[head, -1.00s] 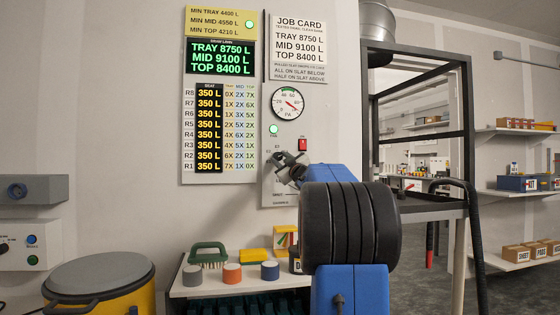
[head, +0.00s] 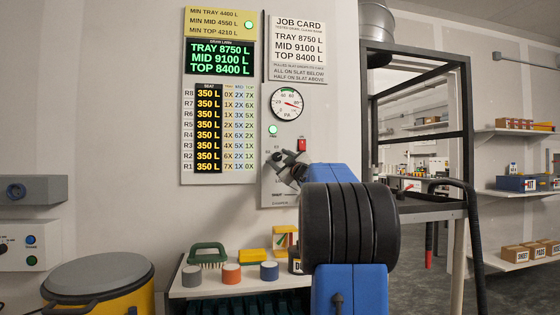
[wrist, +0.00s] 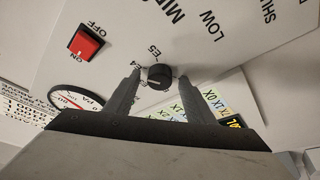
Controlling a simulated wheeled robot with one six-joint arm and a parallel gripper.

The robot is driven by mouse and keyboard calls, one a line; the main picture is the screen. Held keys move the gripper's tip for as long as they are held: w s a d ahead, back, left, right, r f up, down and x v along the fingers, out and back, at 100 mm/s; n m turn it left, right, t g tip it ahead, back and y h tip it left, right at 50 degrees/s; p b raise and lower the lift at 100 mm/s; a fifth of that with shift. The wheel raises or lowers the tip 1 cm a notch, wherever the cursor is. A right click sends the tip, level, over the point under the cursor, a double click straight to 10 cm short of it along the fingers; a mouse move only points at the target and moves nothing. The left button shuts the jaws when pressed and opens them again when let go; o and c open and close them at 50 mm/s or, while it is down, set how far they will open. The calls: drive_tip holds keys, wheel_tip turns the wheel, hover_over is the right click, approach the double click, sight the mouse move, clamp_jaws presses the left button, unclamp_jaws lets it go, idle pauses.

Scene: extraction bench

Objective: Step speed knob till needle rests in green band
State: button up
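The black round speed knob (wrist: 159,77) sits on the light control panel in the wrist view, near the marks E4 and E5. My gripper (wrist: 158,80) is open, with one finger on each side of the knob and a small gap showing on both sides. In the head view my gripper (head: 288,166) is at the panel and hides the knob. The round gauge (head: 287,103) is above it; its green band lies at the top of the dial. The red needle points right and slightly down, outside the green band. Part of the gauge (wrist: 80,99) shows in the wrist view.
A red ON/OFF switch (head: 302,145) is on the panel above my gripper, with a lit green lamp (head: 272,130) to its left. A job card (head: 298,48) and draw board (head: 219,57) hang above. A shelf below holds a green brush (head: 208,257) and coloured cylinders.

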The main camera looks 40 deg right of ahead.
drive_tip(key=shift+s, duration=0.1)
drive_tip(key=v, duration=1.7)
drive_tip(key=shift+s+a, duration=0.1)
drive_tip(key=shift+a, duration=0.05)
drive_tip(key=s+a+f+m+g, duration=0.2)
drive_tip(key=a+f+m+g, duration=0.2)
drive_tip(key=a+f, duration=0.75)
drive_tip(key=s+a+f+m+g, duration=0.25)
drive_tip(key=a+f+g, duration=0.25)
drive_tip(key=a+f, duration=0.65)
drive_tip(key=s+a+f+n+g+y, duration=0.1)
drive_tip(key=s+a+f+g+y, duration=0.4)
drive_tip(key=s+a+f, duration=1.5)
wheel_tip(320, 180, down, 2)
drive_tip(key=shift+s+a+f+g+y, duration=0.1)
drive_tip(key=shift+s+a+g+y, duration=0.1)
drive_tip(key=shift+a+g+y, duration=0.5)
drive_tip(key=shift+d+h, duration=0.15)
drive_tip(key=shift+h, duration=0.15)
idle(0.6)
